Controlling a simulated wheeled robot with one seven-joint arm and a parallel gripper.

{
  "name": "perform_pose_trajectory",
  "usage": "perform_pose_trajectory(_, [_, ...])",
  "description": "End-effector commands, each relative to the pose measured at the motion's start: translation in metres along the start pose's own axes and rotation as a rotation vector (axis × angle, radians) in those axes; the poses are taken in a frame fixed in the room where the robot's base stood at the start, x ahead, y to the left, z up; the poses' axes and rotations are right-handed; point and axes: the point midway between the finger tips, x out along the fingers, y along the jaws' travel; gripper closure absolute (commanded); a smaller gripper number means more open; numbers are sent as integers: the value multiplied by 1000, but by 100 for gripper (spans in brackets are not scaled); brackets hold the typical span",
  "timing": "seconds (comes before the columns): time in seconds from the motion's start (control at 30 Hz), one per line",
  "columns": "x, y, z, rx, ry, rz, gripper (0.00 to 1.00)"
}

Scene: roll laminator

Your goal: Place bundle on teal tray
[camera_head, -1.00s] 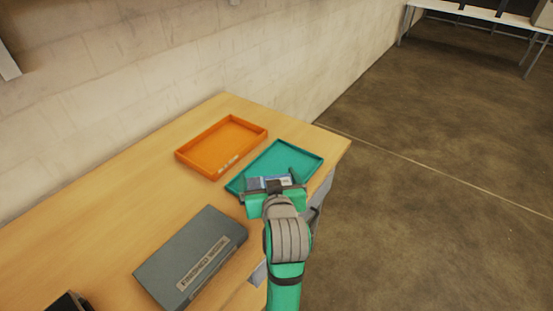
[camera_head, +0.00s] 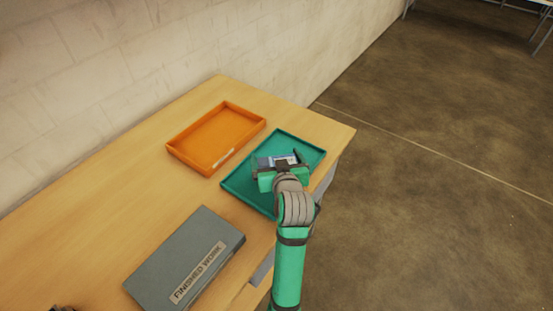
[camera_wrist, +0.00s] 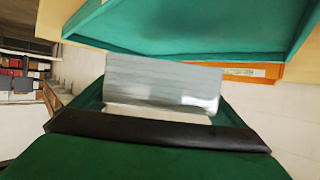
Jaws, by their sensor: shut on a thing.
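The teal tray (camera_head: 243,184) lies on the wooden table near its right edge. In the wrist view the tray (camera_wrist: 200,28) fills the top of the picture. My gripper (camera_head: 280,164) is over the tray in the head view. It is shut on the bundle (camera_head: 264,161), a small grey-blue stack with a pale label. In the wrist view the bundle (camera_wrist: 160,82) shows as a grey, layered slab between the fingers. It looks apart from the tray there. The bundle's underside is hidden, and its exact height above the tray is hard to tell.
An orange tray (camera_head: 184,157) lies left of the teal tray. A grey box labelled FINISHED WORK (camera_head: 170,262) lies nearer on the table (camera_head: 130,175). The wall (camera_head: 130,45) runs behind the table. Open floor (camera_head: 440,200) lies to the right.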

Motion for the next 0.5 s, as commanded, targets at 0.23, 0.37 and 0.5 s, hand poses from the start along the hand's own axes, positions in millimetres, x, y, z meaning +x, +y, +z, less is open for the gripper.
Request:
perform_pose_trajectory(0.23, [11,3,17,1,-1,0,40])
perform_pose_trajectory(0.37, [18,3,33,1,-1,1,40])
perform_pose_trajectory(0.5, [20,4,39,1,1,2,40])
